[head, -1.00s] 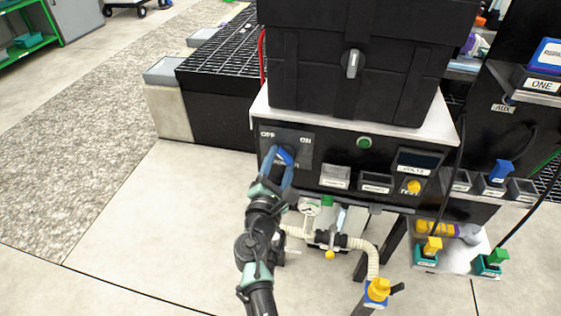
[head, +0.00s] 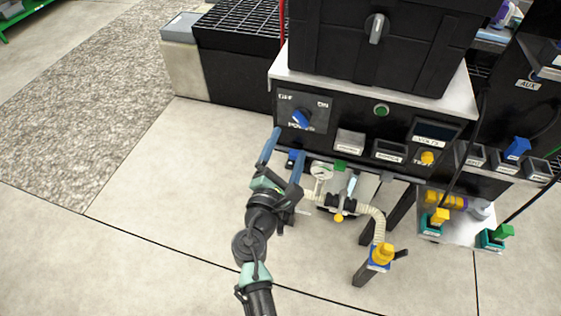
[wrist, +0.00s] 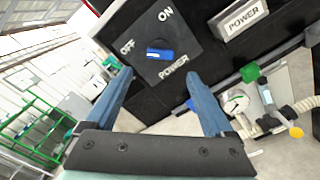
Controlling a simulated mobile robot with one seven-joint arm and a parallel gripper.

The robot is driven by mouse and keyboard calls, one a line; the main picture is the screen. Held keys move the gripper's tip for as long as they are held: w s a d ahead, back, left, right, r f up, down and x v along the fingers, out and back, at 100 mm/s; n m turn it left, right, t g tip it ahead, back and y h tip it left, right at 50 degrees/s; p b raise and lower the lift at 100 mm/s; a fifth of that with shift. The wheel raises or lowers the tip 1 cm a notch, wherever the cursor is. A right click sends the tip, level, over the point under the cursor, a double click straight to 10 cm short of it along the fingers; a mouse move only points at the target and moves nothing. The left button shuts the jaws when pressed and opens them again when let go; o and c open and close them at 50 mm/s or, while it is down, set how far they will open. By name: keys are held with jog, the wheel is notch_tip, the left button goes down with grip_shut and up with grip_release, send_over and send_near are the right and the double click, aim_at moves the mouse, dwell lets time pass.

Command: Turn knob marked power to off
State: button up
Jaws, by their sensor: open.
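The blue power knob (head: 300,119) sits on a dark square plate (head: 318,104) on the front of the black panel. Its long handle slants from upper left to lower right in the head view, with one end toward the OFF mark. In the wrist view the knob (wrist: 160,54) lies nearly level across the picture, one end toward OFF, with ON above and POWER below. My gripper (head: 285,148) is open and empty, below and in front of the knob. In the wrist view its fingertips (wrist: 159,75) are apart and clear of the knob.
A green button (head: 381,110), a VOLTS display (head: 435,133) and a yellow TEST knob (head: 427,157) are to the right on the panel. A gauge (head: 321,170) and pale hose (head: 374,215) hang below. A black case (head: 375,45) stands on top. Floor at left is free.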

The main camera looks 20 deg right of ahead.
jog(key=v, duration=0.5)
jog(key=shift+s+a, duration=0.15)
jog(key=shift+s, duration=0.05)
jog(key=w+a+r+m+t+y, duration=0.15)
jog(key=r+m, duration=0.55)
jog(key=r, duration=0.8)
jog(key=w+a+r+m+t, duration=0.1)
jog(key=w+r+m+t, duration=0.15)
jog(key=r+m, duration=0.95)
jog(key=s+a+r+t+y, duration=0.3)
jog(key=s+r, duration=0.2)
jog(key=r, duration=0.4)
jog(key=s+a+r+m+t+y+p, duration=0.1)
jog(key=s+a+r+t+y, duration=0.2)
jog(key=s+r, duration=0.5)
jog(key=s+a+r+t+y, duration=0.3)
jog(key=r, duration=0.8)
notch_tip(320, 180, up, 29)
jog(key=p, duration=3)
jog(key=shift+w+g, duration=0.3)
jog(key=shift+w, duration=0.15)
